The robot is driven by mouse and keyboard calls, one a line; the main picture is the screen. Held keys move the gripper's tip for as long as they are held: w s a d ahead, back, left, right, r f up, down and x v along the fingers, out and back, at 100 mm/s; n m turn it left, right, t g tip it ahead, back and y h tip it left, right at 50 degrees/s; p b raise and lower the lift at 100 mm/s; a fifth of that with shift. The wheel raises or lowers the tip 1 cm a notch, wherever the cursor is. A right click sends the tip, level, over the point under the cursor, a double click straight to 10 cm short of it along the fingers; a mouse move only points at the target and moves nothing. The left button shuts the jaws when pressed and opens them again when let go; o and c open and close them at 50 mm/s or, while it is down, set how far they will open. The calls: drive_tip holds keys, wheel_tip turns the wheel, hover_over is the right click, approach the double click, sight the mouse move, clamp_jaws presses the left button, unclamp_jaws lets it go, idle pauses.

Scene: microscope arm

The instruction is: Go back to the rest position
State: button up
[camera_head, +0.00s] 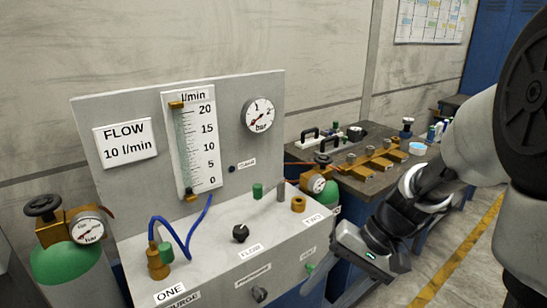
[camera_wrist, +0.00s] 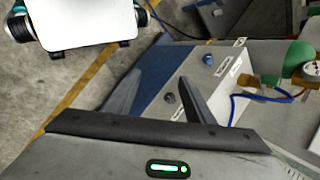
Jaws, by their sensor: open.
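My gripper (camera_head: 345,287) hangs at the right front corner of the grey flow panel (camera_head: 215,250), on the arm that comes in from the right. In the wrist view the two dark fingers of my gripper (camera_wrist: 159,78) stand apart with nothing between them. The panel's sloping front, with knobs and a blue hose (camera_wrist: 278,98), lies beyond and to the right of the fingers there. In the head view the fingers are partly hard to make out against the panel's edge.
A workbench (camera_head: 400,187) with brass fittings and black-handled items stands behind the panel's right side. A gas cylinder (camera_head: 75,268) with a gauge stands at the left. Floor with a yellow line (camera_head: 462,255) shows at the right.

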drive_tip(key=s+d+r+n+t+h, duration=0.35)
drive_tip(key=s+r+t+h, duration=0.35)
drive_tip(key=r, duration=0.6)
wheel_tip(320, 180, up, 16)
drive_tip(key=p, duration=1.5)
drive_tip(key=shift+s+d+g+y+p, duration=0.2)
drive_tip(key=shift+s+g+y+p, duration=0.1)
drive_tip(key=shift+y, duration=0.1)
drive_tip(key=shift+f+m, duration=0.2)
drive_tip(key=shift+m, duration=0.15)
